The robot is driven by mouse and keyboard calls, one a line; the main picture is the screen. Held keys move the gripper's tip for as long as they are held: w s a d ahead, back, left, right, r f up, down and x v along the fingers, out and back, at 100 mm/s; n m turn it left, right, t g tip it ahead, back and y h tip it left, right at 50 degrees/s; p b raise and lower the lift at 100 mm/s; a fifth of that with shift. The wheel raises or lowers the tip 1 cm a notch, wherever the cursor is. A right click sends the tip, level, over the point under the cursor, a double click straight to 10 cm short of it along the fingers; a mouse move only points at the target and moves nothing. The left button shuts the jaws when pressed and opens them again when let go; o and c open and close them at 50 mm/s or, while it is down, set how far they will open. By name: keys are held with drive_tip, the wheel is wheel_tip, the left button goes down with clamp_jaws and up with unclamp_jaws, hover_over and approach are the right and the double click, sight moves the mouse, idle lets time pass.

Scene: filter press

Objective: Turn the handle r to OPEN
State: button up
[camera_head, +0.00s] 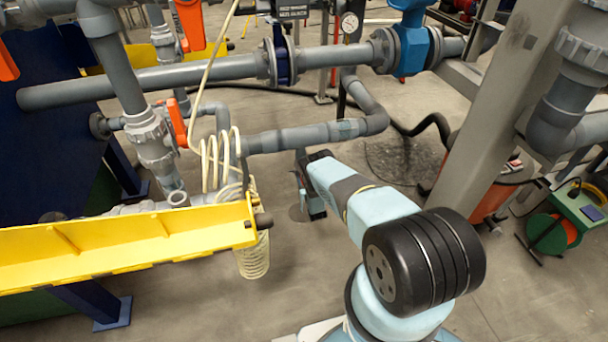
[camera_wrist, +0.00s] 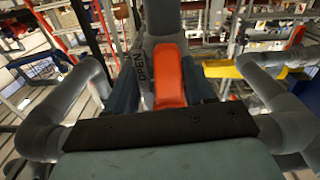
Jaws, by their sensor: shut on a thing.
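An orange-red handle (camera_wrist: 169,80) sits on a grey pipe fitting (camera_wrist: 162,20) in the middle of the wrist view. My gripper (camera_wrist: 166,88) has one finger on each side of the handle and is shut on it. Dark lettering reading OPEN (camera_wrist: 140,70) shows just left of the handle. In the head view my gripper (camera_head: 311,192) is below the grey horizontal pipe (camera_head: 310,136). The held handle cannot be made out there.
Other orange handles (camera_head: 177,122) stand on the pipes at the left. A yellow beam (camera_head: 110,248) and a hanging coiled hose (camera_head: 252,245) lie left of my arm. A grey post (camera_head: 500,110) rises at the right. Grey pipes (camera_wrist: 72,92) flank my gripper closely.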

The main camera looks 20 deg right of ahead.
drive_tip(key=o, duration=0.5)
drive_tip(key=shift+w+a+r, duration=0.15)
drive_tip(key=shift+w, duration=0.05)
drive_tip(key=shift+c, duration=0.2)
drive_tip(key=shift+o, duration=0.2)
drive_tip(key=shift+s, duration=0.1)
drive_tip(key=s, duration=0.7)
drive_tip(key=shift+f, duration=0.2)
drive_tip(key=shift+s, duration=0.2)
